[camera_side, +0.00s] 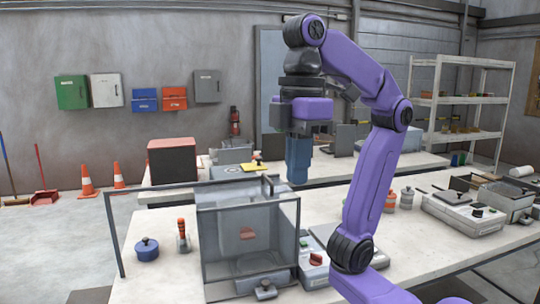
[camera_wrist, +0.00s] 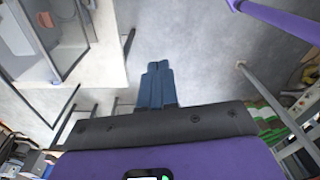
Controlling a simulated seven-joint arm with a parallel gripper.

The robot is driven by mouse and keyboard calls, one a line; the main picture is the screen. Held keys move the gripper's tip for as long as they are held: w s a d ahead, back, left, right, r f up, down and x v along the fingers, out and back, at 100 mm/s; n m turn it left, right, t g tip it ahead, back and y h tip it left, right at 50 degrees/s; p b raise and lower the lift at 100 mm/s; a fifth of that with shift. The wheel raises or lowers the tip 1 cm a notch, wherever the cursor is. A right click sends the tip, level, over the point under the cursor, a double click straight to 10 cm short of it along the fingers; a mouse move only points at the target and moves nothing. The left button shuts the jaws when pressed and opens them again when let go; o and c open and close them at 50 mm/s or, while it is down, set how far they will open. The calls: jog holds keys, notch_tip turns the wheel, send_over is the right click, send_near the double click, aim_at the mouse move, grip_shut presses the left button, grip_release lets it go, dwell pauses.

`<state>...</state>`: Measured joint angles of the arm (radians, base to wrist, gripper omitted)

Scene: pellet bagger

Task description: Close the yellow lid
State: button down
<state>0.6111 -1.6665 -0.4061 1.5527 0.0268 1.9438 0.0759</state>
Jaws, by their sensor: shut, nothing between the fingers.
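A flat yellow panel with a small dark knob (camera_side: 253,169) shows in the side view, behind the clear box; it looks like the yellow lid. I cannot tell its hinge or how far it stands open. My gripper (camera_side: 298,180) points down, its blue fingers shut and empty, to the right of the yellow panel and higher than the front bench. In the wrist view my gripper's fingertips (camera_wrist: 158,65) are together over bare grey floor. No yellow lid shows in the wrist view.
A clear-walled box (camera_side: 248,235) stands on the front bench (camera_side: 165,275), inside a dark frame. A blue pot (camera_side: 147,249) and a red-handled tool (camera_side: 182,236) stand left of it. A grey device (camera_side: 462,212) is at right. A dark red box (camera_side: 172,160) stands behind.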

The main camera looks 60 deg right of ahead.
jog(key=w+d+m+t+y, duration=0.15)
jog(key=w+d+m, duration=0.25)
jog(key=w+m, duration=0.7)
jog(key=w+d+m+t, duration=0.2)
jog(key=w+d, duration=0.9)
jog(key=d, duration=0.1)
jog(key=s+d+m+t+h, duration=0.2)
jog(key=d+m, duration=0.3)
jog(key=d, duration=1)
jog(key=s+d+m+t+h, duration=0.15)
jog(key=d+m, duration=0.25)
jog(key=d, duration=1.1)
send_near(262, 164)
notch_tip(262, 164, down, 3)
jog(key=s+d, duration=0.2)
jog(key=shift+w+a+f, duration=0.1)
jog(key=shift+w+a, duration=0.15)
jog(key=shift+w, duration=0.45)
jog(key=shift+w+a+f, duration=0.1)
jog(key=shift+w+a, duration=0.15)
jog(key=shift+w, duration=0.45)
jog(key=shift+w+a+f, duration=0.1)
jog(key=shift+w+a, duration=0.2)
jog(key=shift+w, duration=0.4)
